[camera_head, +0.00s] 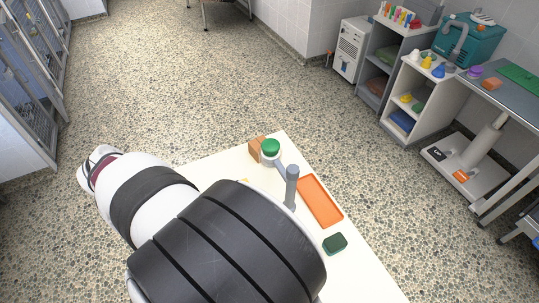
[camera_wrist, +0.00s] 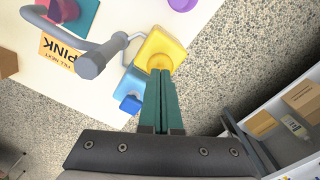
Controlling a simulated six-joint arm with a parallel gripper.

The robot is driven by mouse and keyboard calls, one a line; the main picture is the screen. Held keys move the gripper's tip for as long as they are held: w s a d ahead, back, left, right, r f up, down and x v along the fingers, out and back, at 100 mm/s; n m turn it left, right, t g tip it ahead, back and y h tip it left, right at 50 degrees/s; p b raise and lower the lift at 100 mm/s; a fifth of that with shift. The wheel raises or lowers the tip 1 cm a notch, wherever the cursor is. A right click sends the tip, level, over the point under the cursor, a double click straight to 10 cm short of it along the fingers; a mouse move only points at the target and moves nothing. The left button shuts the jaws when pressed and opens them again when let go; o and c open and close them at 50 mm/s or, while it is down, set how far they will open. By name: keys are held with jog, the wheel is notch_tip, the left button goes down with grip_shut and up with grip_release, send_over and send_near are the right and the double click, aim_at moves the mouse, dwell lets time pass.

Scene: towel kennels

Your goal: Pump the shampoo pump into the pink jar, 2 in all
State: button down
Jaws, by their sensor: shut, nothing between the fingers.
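My gripper (camera_wrist: 160,73) is shut and empty, its green fingers pointing up the wrist view. Its tips overlap the lower edge of a yellow square-topped object (camera_wrist: 159,46); I cannot tell whether they touch it. A thin pale bent spout (camera_wrist: 127,40) shows beside the yellow object. Which object is the shampoo pump I cannot tell for sure. A pink object (camera_wrist: 88,12), perhaps the pink jar, shows at the top left of the wrist view, cut off by the edge. In the head view my arm hides my gripper and these objects.
A grey post (camera_wrist: 88,66) with a curved arm stands beside the orange card (camera_wrist: 60,52) reading PINK. A blue object (camera_wrist: 130,103) lies close left of my fingers. The head view shows an orange tray (camera_head: 320,201), a dark green block (camera_head: 335,244) and a green-topped container (camera_head: 271,147).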

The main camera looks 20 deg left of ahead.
jog(key=shift+f, duration=0.15)
jog(key=shift+f, duration=1.3)
jog(key=shift+r, duration=1.45)
jog(key=shift+f, duration=0.15)
jog(key=shift+f, duration=1.35)
jog(key=shift+r, duration=1.5)
